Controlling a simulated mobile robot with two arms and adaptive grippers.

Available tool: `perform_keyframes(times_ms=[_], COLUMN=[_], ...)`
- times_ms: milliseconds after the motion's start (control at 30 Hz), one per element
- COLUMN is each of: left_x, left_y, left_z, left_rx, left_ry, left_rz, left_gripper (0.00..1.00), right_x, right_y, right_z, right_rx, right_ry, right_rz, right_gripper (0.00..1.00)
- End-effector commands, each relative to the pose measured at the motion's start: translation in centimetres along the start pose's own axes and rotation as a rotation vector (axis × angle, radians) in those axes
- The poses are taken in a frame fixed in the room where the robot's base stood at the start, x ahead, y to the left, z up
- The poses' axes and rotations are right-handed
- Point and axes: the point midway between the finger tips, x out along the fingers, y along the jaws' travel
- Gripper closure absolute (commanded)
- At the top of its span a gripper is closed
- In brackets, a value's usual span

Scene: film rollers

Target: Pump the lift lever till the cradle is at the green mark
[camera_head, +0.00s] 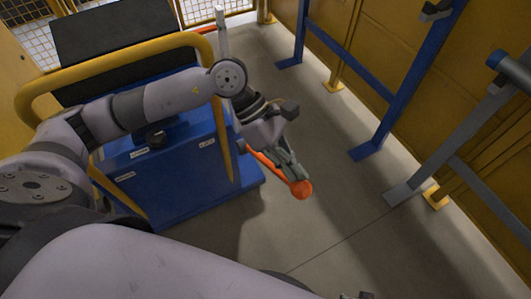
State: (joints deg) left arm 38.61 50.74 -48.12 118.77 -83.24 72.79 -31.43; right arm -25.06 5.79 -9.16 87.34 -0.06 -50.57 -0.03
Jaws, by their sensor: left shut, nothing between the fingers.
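The lift lever (260,161) is an orange bar that sticks out low from the right side of a blue lift cart (171,183) and ends in a round orange knob (301,189). My left gripper (291,173) is over the lever, just behind the knob, with its fingers pointing down along the bar. It is shut with nothing between its fingers and hides part of the lever. I cannot tell whether it touches the bar. I cannot make out the cradle or a green mark. Only small dark parts at the bottom edge may belong to my right gripper.
A yellow tube handle (120,61) and a dark slanted panel (127,32) top the cart. Blue frame legs (419,75) and a grey post (462,129) stand at right before a yellow wall. The grey floor between is clear.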

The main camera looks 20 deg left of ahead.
Motion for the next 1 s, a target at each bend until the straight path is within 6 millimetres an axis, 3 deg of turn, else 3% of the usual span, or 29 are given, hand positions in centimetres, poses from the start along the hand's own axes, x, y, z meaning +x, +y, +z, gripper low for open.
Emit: perform_keyframes(times_ms=[500,1000], left_x=[3.3,3.7], left_y=[-0.6,-0.7], left_z=[-0.9,-0.9], left_rx=[0.000,0.001], left_ry=[-0.002,-0.003], left_rz=[-0.002,-0.002], left_gripper=[1.00,1.00], right_x=[-6.5,-7.9], right_y=[0.3,0.3], right_z=[-4.5,-5.0], right_rx=[0.009,0.010], right_ry=[0.047,0.055], right_rz=[0.004,0.004], right_gripper=[0.46,0.46])
